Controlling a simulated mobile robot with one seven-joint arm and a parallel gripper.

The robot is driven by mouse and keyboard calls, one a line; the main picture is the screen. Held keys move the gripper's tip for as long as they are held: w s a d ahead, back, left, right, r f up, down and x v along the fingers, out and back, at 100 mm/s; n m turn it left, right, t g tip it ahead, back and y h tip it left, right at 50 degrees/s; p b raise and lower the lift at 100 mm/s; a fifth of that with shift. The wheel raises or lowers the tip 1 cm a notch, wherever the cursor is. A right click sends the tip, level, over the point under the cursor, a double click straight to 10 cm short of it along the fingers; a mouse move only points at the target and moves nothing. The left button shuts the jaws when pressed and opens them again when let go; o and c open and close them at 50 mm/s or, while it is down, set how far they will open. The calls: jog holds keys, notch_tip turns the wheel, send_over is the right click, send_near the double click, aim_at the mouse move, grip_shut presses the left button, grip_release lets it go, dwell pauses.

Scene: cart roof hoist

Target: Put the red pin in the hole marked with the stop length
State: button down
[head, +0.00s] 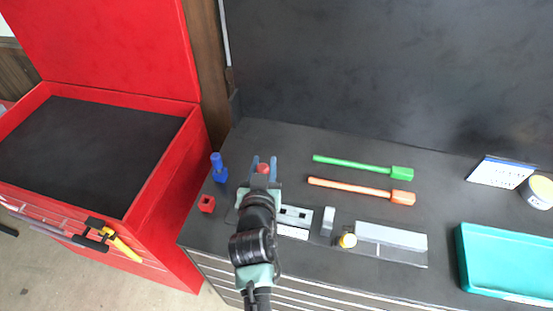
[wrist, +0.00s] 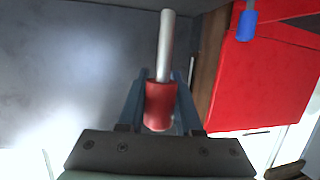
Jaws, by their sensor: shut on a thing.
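My gripper (head: 263,168) is shut on the red pin (head: 263,169), above the dark worktop. In the wrist view, the fingers clasp the pin's red handle (wrist: 159,105), and its grey shaft sticks out past the fingertips. A light plate with dark holes (head: 297,216) lies on the worktop right of my wrist, partly hidden by my arm. A white label strip (head: 292,232) lies along its near side; its writing is too small to read. I cannot tell which hole is marked with the stop length.
Green (head: 365,166) and orange (head: 365,190) tools lie behind. A teal tray (head: 505,262) is far right.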

jog(key=shift+a, duration=0.3)
jog(key=shift+d+f+b, duration=0.1)
jog(key=shift+f+b, duration=0.45)
jog(key=shift+b, duration=0.1)
notch_tip(320, 180, down, 5)
jog(key=b, duration=0.4)
jog(key=shift+r+b, duration=0.1)
jog(key=shift+b, duration=0.2)
jog(key=shift+b, duration=0.4)
dwell(1.1)
jog(key=shift+f+b, duration=0.35)
jog(key=shift+f, duration=0.1)
jog(key=shift+f+b, duration=1.45)
jog(key=shift+f, duration=0.1)
jog(key=c, duration=0.5)
grip_release()
